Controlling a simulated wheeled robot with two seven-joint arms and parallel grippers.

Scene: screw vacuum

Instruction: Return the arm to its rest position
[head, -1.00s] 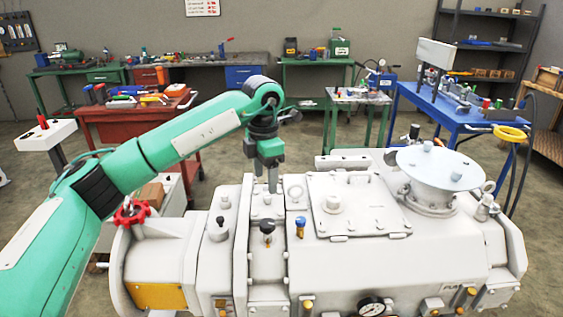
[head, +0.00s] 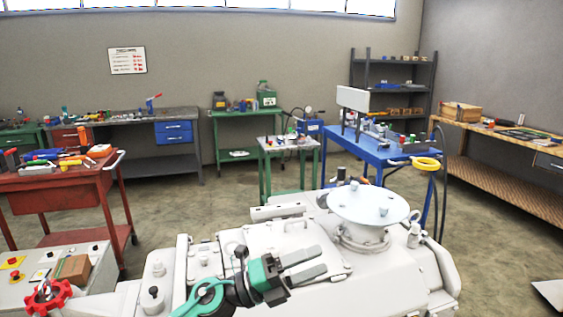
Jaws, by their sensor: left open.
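My left gripper (head: 308,264) is in the head view at the bottom middle, in front of the white vacuum machine (head: 275,244). Its two grey fingers point right and stand apart, with nothing between them. Only the green and black wrist part of my left arm shows, at the bottom edge. The gripper hides part of the machine's top hatch. I cannot tell whether it touches the machine. My right gripper is not in view.
The machine's round flange (head: 368,203) rises right of the gripper. A red valve wheel (head: 47,297) is at bottom left. A red cart (head: 62,192) stands left, a blue table (head: 385,153) behind the machine. Floor at right is mostly clear.

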